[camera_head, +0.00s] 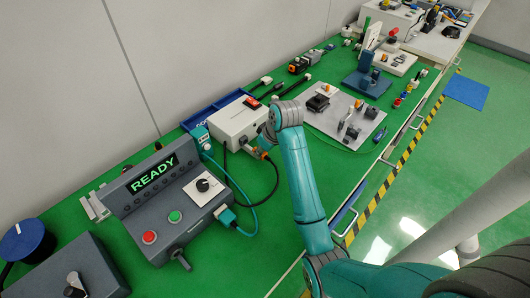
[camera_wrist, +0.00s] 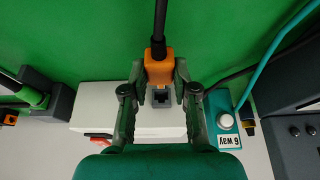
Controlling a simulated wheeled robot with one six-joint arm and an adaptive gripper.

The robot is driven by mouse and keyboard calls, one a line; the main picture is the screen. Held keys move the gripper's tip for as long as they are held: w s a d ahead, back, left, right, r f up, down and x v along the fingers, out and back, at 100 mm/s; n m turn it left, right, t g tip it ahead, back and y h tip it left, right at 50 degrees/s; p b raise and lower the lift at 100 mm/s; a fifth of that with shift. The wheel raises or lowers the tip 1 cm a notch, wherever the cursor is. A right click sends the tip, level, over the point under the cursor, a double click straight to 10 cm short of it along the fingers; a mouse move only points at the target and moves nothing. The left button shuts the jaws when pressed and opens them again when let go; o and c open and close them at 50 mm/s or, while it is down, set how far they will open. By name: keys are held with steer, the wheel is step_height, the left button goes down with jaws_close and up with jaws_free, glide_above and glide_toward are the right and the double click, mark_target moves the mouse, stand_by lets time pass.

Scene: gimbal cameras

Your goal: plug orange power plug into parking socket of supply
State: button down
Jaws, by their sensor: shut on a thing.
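The orange power plug (camera_wrist: 158,70) with its black cable is between the fingertips of my gripper (camera_wrist: 160,78), which is shut on it. In the wrist view, a grey socket (camera_wrist: 160,104) with a dark opening shows directly below the plug, at the edge of the white supply box (camera_wrist: 98,99). I cannot tell whether the plug touches the socket or is in it. In the head view, the supply (camera_head: 232,123) stands left of my wrist, with a red switch on top. The orange plug (camera_head: 261,154) shows low at its front right side; my arm hides most of my gripper.
A teal block labelled "6 way" (camera_wrist: 224,125) stands beside the supply. A grey console reading READY (camera_head: 153,176) is at left, with a teal cable (camera_head: 243,196). A grey plate with parts (camera_head: 322,112) lies to the right. Green mat is free in front.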

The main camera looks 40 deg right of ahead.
mark_target(248, 146)
steer(key=shift+w, duration=0.15)
steer(key=shift+w, duration=1.6)
steer(key=shift+w, duration=1.2)
stand_by(0.7)
steer(key=c, duration=0.8)
jaws_free()
steer(key=shift+v, duration=3.8)
